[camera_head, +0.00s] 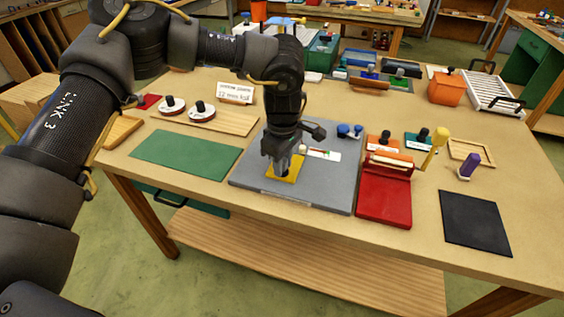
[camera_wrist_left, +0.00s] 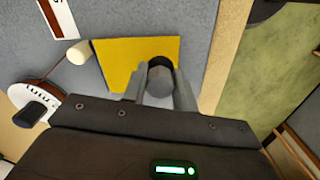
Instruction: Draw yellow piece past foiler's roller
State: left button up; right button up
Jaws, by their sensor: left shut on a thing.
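The yellow piece (camera_head: 279,180) lies flat on a grey board (camera_head: 325,188); in the left wrist view it is a yellow plate (camera_wrist_left: 118,58) with a dark cylindrical knob (camera_wrist_left: 160,78) near one edge. My left gripper (camera_head: 284,170) points down over it, its fingers (camera_wrist_left: 160,92) shut on the knob, hiding part of the plate. The red foiler (camera_head: 383,203) stands to the right of the grey board, with a pale roller (camera_head: 390,162) across its upper part. The gap under the roller cannot be made out. My right gripper is not in view.
A green mat (camera_head: 185,153) lies left of the board and a black mat (camera_head: 475,222) right of the foiler. A yellow-topped tool (camera_head: 438,137) and a purple-handled tool (camera_head: 468,164) stand right of the roller.

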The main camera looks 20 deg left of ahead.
aim_at(296, 176)
pick_arm(q)
jog(key=shift+d, duration=0.25)
jog(key=shift+s+d+p, duration=0.1)
jog(key=shift+d+p, duration=0.2)
jog(key=shift+d, duration=1)
jog(key=shift+d, duration=0.25)
jog(key=shift+d, duration=0.85)
jog(key=shift+s+a, duration=0.1)
jog(key=shift+s, duration=1)
jog(key=shift+p, duration=0.3)
jog(key=shift+s+r+p, duration=0.2)
jog(key=shift+r+p, duration=0.2)
jog(key=shift+r, duration=0.2)
jog(key=shift+s+a+r+p, duration=0.1)
jog(key=shift+s+r+p, duration=0.55)
jog(key=shift+r, duration=0.35)
jog(key=shift+s+r+p, duration=0.65)
jog(key=shift+r, duration=0.3)
